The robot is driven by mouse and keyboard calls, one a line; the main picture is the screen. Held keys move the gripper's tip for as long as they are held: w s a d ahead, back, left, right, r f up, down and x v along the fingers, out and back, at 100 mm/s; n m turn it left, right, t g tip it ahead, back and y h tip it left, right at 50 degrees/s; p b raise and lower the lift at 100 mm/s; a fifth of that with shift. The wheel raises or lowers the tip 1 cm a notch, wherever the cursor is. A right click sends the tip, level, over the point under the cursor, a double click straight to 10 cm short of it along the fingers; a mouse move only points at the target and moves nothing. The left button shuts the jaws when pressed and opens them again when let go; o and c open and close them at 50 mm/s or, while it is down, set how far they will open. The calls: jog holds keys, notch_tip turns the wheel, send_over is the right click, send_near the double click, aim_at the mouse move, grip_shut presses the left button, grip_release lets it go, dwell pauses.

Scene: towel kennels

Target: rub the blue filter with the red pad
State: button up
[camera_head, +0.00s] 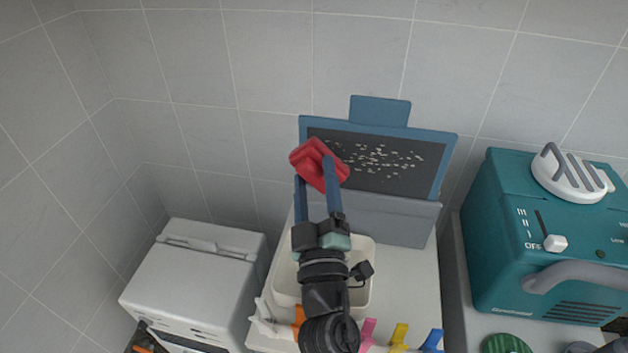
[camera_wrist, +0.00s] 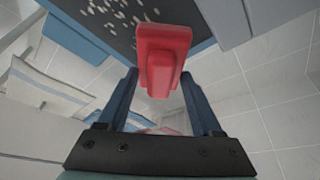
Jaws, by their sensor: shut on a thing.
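The blue filter (camera_head: 400,187) is a blue-framed dark panel standing upright at the back of a white surface, with many pale specks on it. Its speckled face also shows at the top of the wrist view (camera_wrist: 108,22). My gripper (camera_head: 318,180) is shut on the red pad (camera_head: 309,160), holding it by its handle at the left part of the filter. The pad (camera_wrist: 164,45) overlaps the dark face in both views. I cannot tell whether it touches it. The specks behind the pad are hidden.
A pale bin (camera_head: 363,289) is partly hidden below my arm. Orange, pink, yellow and blue clips line the front edge. A teal machine (camera_head: 500,250) with a white-and-grey brush (camera_head: 572,180) on top stands right. A white cabinet (camera_head: 195,285) stands left.

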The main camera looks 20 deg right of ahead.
aim_at(338, 174)
jog(key=shift+w+d, duration=0.55)
jog(key=shift+w, duration=0.25)
jog(key=shift+s+d+r+p, duration=0.15)
jog(key=shift+s+d+p, duration=0.25)
jog(key=shift+d+p, duration=0.3)
jog(key=shift+s+d+p, duration=0.6)
jog(key=shift+d+p, duration=0.1)
jog(key=shift+p, duration=0.05)
jog(key=shift+s+d+p, duration=0.3)
jog(key=shift+d+p, duration=0.2)
jog(key=shift+p, duration=0.05)
jog(key=shift+s+d+p, duration=0.25)
jog(key=shift+d+p, duration=0.2)
jog(key=shift+p, duration=0.05)
jog(key=shift+s+d+p, duration=0.65)
jog(key=shift+d+p, duration=0.15)
jog(key=shift+d, duration=0.2)
jog(key=shift+s+d+p, duration=0.65)
jog(key=shift+d+p, duration=0.1)
jog(key=shift+d, duration=0.2)
jog(key=shift+s+d+p, duration=0.5)
jog(key=shift+d+p, duration=0.15)
jog(key=shift+d, duration=0.15)
jog(key=shift+s+d+p, duration=0.45)
jog(key=shift+s+d, duration=0.25)
jog(key=shift+d, duration=0.3)
jog(key=shift+s+d+p, duration=0.45)
jog(key=shift+s+d, duration=0.2)
jog(key=shift+d, duration=0.35)
jog(key=shift+w, duration=0.1)
